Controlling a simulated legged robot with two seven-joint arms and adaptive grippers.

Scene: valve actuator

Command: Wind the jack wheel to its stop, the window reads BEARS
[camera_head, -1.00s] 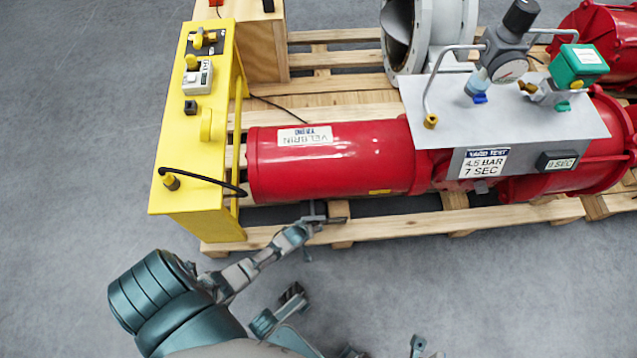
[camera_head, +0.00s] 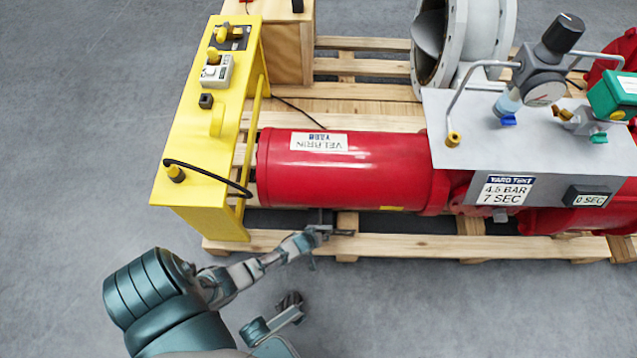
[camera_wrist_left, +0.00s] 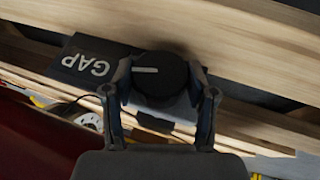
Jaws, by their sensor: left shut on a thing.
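A black round wheel (camera_wrist_left: 160,75) with a white line on its face shows in the left wrist view. I take it to be the jack wheel. My left gripper (camera_wrist_left: 162,84) is shut on it, one finger on each side. A dark plate beside it, the window (camera_wrist_left: 88,66), reads GAP in white letters. In the head view my left gripper (camera_head: 325,235) is at the front edge of the pallet, below the red cylinder (camera_head: 345,175); the wheel is not clear there. A grey finger-like part at the bottom may be my right gripper; its opening cannot be told.
The wooden pallet (camera_head: 400,242) carries the red actuator and a grey panel (camera_head: 455,165) with a gauge and a 0 SEC display (camera_head: 588,197). A yellow stand (camera_head: 190,140) with a black cable is at left. The grey floor in front is mostly clear.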

